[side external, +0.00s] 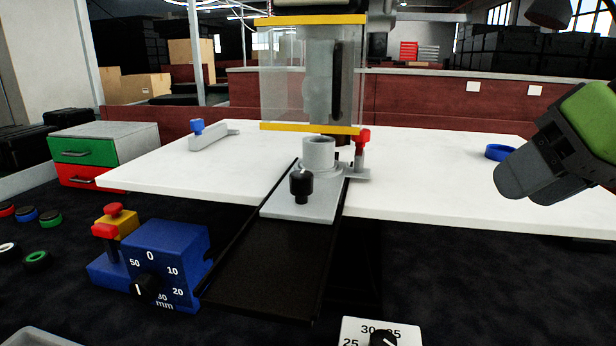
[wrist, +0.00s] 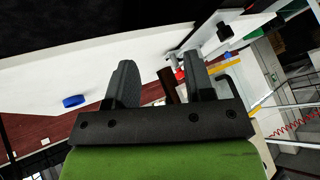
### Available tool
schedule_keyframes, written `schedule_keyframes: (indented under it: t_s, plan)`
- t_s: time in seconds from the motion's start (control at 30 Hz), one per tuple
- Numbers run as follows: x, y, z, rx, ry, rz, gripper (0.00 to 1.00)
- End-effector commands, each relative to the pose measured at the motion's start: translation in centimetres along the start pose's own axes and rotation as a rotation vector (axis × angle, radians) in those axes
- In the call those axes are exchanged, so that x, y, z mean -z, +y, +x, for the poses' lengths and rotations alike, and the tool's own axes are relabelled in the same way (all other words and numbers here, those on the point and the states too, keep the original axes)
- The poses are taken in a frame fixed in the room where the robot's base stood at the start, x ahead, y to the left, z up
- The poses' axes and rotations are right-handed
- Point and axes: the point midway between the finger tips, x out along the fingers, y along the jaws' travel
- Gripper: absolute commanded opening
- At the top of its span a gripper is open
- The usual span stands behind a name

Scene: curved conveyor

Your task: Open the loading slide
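The loading slide (side external: 285,207) is a grey plate with a black knob (side external: 301,186) on its front part. It sits at the back of dark rails, partly under the clear press housing (side external: 281,90). A grey cylindrical holder (side external: 318,152) stands on it. My gripper (side external: 510,185) is at the right, above the white table, well apart from the knob. In the wrist view, the two grey fingers of my gripper (wrist: 160,80) stand apart with nothing between them.
A blue dial box (side external: 165,262) with a red-topped yellow button (side external: 115,220) stands left of the dark track (side external: 265,265). A white dial panel (side external: 380,332) is at the front. A red-topped clamp (side external: 361,142) is beside the slide. A blue ring (side external: 500,152) lies behind my gripper.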

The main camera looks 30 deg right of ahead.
Motion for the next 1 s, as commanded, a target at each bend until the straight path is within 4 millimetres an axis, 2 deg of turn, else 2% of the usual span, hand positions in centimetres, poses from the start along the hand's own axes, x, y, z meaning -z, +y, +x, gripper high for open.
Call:
schedule_keyframes:
  t_s: [0.17, 0.23, 0.33, 0.43, 0.6, 0.87, 1.0]
  plan:
    - [5.6, 0.1, 3.6, -0.071, 0.176, -0.181, 0.6]
    - [7.7, -0.8, 5.3, -0.052, 0.251, -0.28, 0.6]
    - [9.7, -2.9, 7.8, 0.029, 0.336, -0.424, 0.6]
    - [10.2, -5.4, 9.9, 0.152, 0.382, -0.544, 0.6]
    - [9.3, -8.5, 12.0, 0.343, 0.405, -0.664, 0.6]
    - [8.9, -10.2, 13.4, 0.424, 0.407, -0.702, 0.6]
    - [9.3, -11.3, 15.3, 0.422, 0.405, -0.702, 0.6]
